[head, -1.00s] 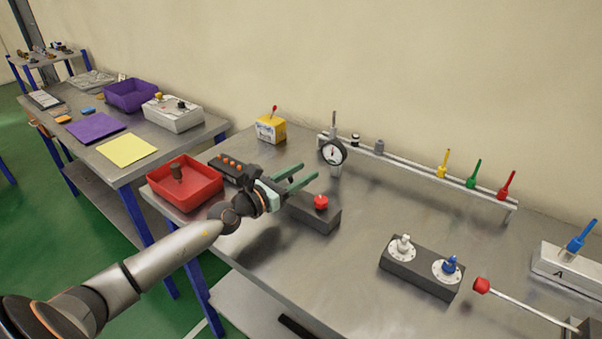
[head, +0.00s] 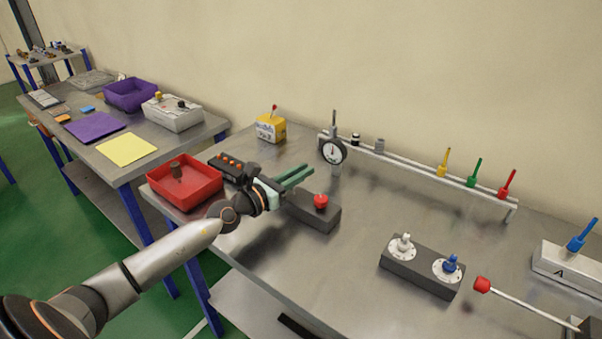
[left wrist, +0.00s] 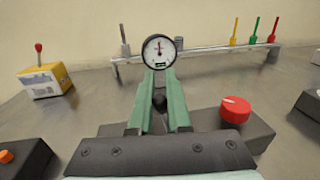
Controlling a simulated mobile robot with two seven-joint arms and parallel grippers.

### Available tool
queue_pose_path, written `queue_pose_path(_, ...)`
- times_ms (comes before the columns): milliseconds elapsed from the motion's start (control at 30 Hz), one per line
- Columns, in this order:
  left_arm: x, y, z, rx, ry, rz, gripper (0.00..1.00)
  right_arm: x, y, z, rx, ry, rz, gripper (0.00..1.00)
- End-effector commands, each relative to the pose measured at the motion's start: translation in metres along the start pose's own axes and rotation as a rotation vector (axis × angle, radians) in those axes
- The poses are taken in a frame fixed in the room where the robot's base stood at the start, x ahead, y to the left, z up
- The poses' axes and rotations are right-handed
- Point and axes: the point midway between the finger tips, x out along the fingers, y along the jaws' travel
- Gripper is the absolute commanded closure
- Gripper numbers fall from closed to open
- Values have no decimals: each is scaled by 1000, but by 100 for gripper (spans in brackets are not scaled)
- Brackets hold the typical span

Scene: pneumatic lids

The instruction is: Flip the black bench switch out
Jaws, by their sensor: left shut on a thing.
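My left gripper (head: 307,171) reaches in over the left part of a dark box (head: 322,221) that carries a red knob (head: 320,201). In the left wrist view its two green fingers (left wrist: 159,74) are close together around a small black rounded tip (left wrist: 158,97), which looks like the black bench switch. The gripper is shut on it. In the head view the gripper hides the switch, so which way its lever leans cannot be told. The red knob (left wrist: 235,107) stands just right of the fingers, apart from them. My right gripper is not in view.
A red bin (head: 210,181) and a black box with orange buttons (head: 226,168) stand left of the gripper. A gauge (head: 332,151) and a rail with coloured levers (head: 425,171) are behind. A two-dial box (head: 398,265) stands to the right, with bare bench between.

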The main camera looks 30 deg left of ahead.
Motion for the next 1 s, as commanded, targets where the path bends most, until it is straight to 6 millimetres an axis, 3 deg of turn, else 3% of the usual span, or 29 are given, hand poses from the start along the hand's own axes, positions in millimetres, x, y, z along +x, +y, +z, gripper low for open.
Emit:
queue_pose_path(300, -2, 10, -5, -242, -39, -1, 100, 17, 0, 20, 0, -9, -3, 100)
queue_pose_path(667, -2, 11, -4, -270, -42, -1, 100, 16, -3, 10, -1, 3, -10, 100)
queue_pose_path(700, -2, 11, -4, -270, -42, -1, 80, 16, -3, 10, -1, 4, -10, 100)
queue_pose_path(933, -2, 11, -3, -269, -43, 0, 54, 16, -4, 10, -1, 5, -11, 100)
queue_pose_path(1000, -2, 12, -3, -268, -43, 0, 54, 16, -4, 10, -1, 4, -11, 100)
